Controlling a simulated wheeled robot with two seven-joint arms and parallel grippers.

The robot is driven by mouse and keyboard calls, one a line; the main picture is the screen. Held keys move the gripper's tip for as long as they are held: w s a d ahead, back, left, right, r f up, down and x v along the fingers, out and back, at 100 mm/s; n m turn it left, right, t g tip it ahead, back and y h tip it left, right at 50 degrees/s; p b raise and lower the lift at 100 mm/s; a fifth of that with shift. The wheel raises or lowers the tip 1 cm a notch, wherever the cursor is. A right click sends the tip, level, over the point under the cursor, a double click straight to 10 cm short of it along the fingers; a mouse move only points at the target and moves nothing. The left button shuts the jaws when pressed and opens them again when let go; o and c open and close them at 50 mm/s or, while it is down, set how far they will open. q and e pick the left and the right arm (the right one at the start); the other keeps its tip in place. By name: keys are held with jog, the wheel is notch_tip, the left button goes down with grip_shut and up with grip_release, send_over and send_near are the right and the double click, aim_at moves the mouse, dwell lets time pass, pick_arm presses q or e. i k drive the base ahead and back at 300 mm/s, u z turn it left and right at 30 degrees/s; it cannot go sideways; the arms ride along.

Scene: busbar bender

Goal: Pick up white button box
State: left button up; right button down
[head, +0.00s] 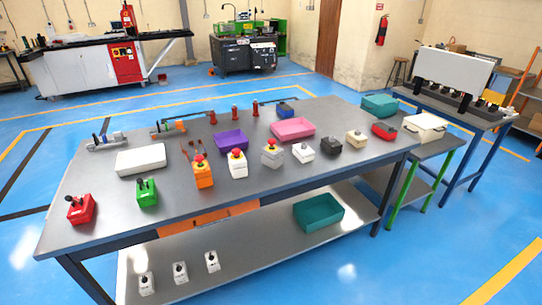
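A white button box (238,167) with a red mushroom button on top stands upright near the front middle of the grey table (330,180). Several small white boxes (180,273) with dark knobs stand on the lower shelf. Neither of my grippers is in view.
Red (80,210) and green (147,195) switch boxes stand at the left. A white tray (141,160), purple tray (231,141) and pink tray (292,129) lie behind. Black (330,147), beige (356,141) and red (384,131) boxes stand to the right. The table's front-middle strip is clear.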

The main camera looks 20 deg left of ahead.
aim_at(238, 165)
jog(key=z, duration=0.15)
jog(key=i, duration=1)
jog(key=u, duration=0.8)
jog(key=i, duration=0.65)
jog(key=u, duration=0.65)
